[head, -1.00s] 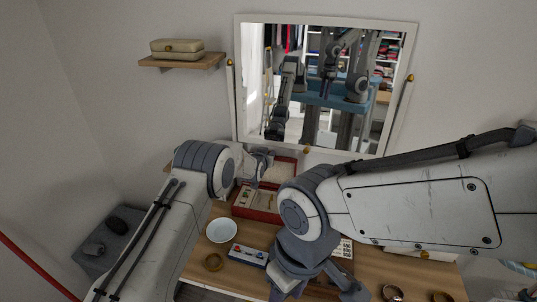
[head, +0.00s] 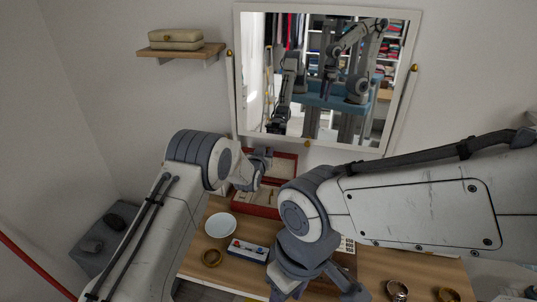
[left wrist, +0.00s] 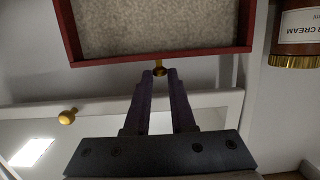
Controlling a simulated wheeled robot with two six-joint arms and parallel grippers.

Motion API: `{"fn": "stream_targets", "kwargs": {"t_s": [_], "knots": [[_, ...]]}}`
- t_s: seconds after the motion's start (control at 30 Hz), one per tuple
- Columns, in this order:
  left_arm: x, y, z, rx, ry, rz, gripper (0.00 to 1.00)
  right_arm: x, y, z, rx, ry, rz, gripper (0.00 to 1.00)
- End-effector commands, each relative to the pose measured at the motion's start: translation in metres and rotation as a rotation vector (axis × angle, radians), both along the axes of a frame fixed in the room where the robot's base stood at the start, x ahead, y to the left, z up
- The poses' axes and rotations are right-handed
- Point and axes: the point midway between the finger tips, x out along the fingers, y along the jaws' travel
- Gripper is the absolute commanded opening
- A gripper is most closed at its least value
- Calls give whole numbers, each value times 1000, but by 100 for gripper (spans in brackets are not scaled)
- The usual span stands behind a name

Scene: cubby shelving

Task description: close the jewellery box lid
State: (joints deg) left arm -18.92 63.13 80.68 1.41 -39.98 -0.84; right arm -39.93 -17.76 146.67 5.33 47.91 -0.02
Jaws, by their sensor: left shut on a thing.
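The jewellery box (head: 240,208) is red and stands at the back of the dressing table, below the mirror. Its lid (head: 287,165) is open and leans back; its pale lining faces forward.
Watches (head: 397,290) lie at the right front. The mirror (head: 330,80) stands close behind the lid. A cream jar (left wrist: 298,30) shows in the wrist view.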

Motion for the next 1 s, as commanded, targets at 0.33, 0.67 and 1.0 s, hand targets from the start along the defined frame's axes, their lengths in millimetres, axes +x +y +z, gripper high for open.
{"fn": "stream_targets", "kwargs": {"t_s": [0.33,0.67,1.0], "knots": [[-36,12,-17,-75,-231,0,0,0,0,-81,0,0,0,50],[-60,19,-20,-107,-331,0,0,0,0,-115,0,0,0,50],[-68,22,-24,-105,-322,0,0,0,0,-122,0,0,0,50]]}}
